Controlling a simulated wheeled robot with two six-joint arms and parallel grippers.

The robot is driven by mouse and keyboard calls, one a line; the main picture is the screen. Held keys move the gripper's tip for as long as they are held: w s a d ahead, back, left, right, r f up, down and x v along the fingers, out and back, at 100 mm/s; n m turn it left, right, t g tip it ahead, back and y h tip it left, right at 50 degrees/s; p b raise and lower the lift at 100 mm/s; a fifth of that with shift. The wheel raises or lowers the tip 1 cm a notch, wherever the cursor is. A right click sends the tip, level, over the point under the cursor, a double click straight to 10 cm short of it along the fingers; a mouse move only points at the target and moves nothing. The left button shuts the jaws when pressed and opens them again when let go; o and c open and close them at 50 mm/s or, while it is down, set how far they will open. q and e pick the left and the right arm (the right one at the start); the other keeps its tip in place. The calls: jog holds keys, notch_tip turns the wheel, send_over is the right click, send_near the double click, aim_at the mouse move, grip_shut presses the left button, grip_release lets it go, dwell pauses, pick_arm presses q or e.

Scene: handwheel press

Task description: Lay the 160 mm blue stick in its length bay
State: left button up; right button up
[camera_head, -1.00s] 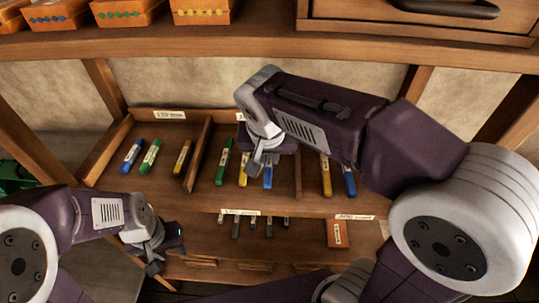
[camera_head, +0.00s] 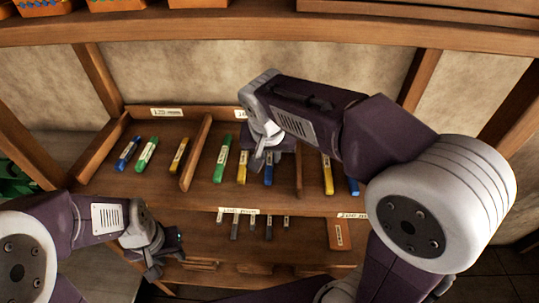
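A blue stick (camera_head: 268,174) lies in the middle bay of the upper shelf (camera_head: 250,202), right of a green stick (camera_head: 222,158) and a yellow stick (camera_head: 242,168). My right gripper (camera_head: 265,160) is directly over this blue stick's far end and hides part of it; I cannot tell whether its fingers are closed on it. Another blue stick (camera_head: 129,153) lies in the left bay, and one more (camera_head: 353,187) in the right bay, partly hidden by my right arm. My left gripper (camera_head: 166,258) is open and empty, low in front of the shelf's left part.
Wooden dividers (camera_head: 197,152) separate the bays. The left bay also holds a green stick (camera_head: 147,155) and a yellow one (camera_head: 179,155). A lower shelf holds several dark sticks (camera_head: 235,229) and a reddish-brown block (camera_head: 340,235). Bay labels (camera_head: 167,112) are small; the middle one is partly covered.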

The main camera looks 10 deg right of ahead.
aim_at(269, 164)
jog(key=shift+o, duration=0.9)
jog(key=shift+r, duration=0.35)
jog(key=p+v, duration=0.1)
jog(key=v, duration=0.3)
jog(key=shift+a+r+p, duration=0.1)
jog(key=shift+r+p, duration=0.15)
jog(key=shift+p, duration=0.15)
jog(key=s, duration=0.3)
jog(key=s+a, duration=0.1)
jog(key=s, duration=0.1)
jog(key=s+a+b, duration=0.1)
jog(key=s, duration=0.2)
jog(key=shift+s+a, duration=0.25)
jog(key=shift+s, duration=0.05)
jog(key=s+b, duration=0.1)
jog(key=b, duration=0.1)
jog(key=s+b, duration=0.2)
jog(key=b, duration=0.1)
jog(key=shift+s+a, duration=0.2)
jog(key=shift+a, duration=0.15)
